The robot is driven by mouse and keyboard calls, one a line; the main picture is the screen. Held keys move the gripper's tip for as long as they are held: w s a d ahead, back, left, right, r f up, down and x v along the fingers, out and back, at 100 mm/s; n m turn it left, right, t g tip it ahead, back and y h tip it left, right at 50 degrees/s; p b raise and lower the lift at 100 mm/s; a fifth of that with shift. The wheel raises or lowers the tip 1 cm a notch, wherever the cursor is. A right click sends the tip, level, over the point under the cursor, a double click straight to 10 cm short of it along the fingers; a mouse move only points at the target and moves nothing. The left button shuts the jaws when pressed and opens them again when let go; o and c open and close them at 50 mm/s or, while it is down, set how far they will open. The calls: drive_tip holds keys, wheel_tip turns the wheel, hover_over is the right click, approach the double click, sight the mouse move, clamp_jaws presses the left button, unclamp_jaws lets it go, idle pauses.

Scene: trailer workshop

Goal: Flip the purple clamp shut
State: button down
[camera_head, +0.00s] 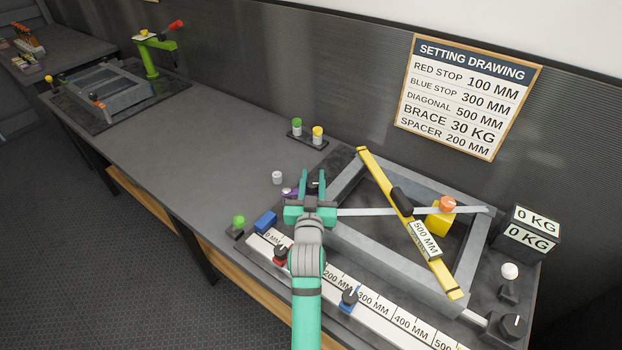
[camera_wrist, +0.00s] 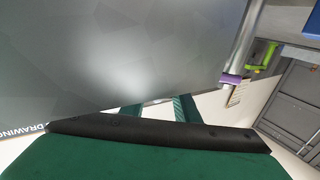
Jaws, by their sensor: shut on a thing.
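The purple clamp (camera_head: 289,195) is at the left end of the grey frame on the bench, mostly hidden by my gripper. My gripper (camera_head: 313,182) is over it, its two teal fingers pointing toward the back wall. A small dark piece, seemingly the clamp's handle, shows between the fingers, and my gripper is shut on it. In the wrist view, the fingers (camera_wrist: 158,108) show past the dark edge of my gripper, and what they hold is hidden. A purple piece (camera_wrist: 231,82) on a grey bar shows to their right. The clamp's exact angle cannot be told.
The grey frame (camera_head: 390,263) carries a yellow diagonal bar (camera_head: 376,178) and a thin metal brace. A white ruler (camera_head: 377,302) with red and blue stops runs along the front. The bench's left middle (camera_head: 200,130) is clear.

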drive_tip(key=shift+a, duration=0.45)
drive_tip(key=c, duration=1.4)
unclamp_jaws()
drive_tip(key=shift+d, duration=0.15)
drive_tip(key=shift+s, duration=0.15)
drive_tip(key=s, duration=0.9)
drive_tip(key=shift+s, duration=0.1)
drive_tip(key=shift+s+a, duration=0.3)
drive_tip(key=shift+s, duration=0.4)
drive_tip(key=shift+c, duration=0.2)
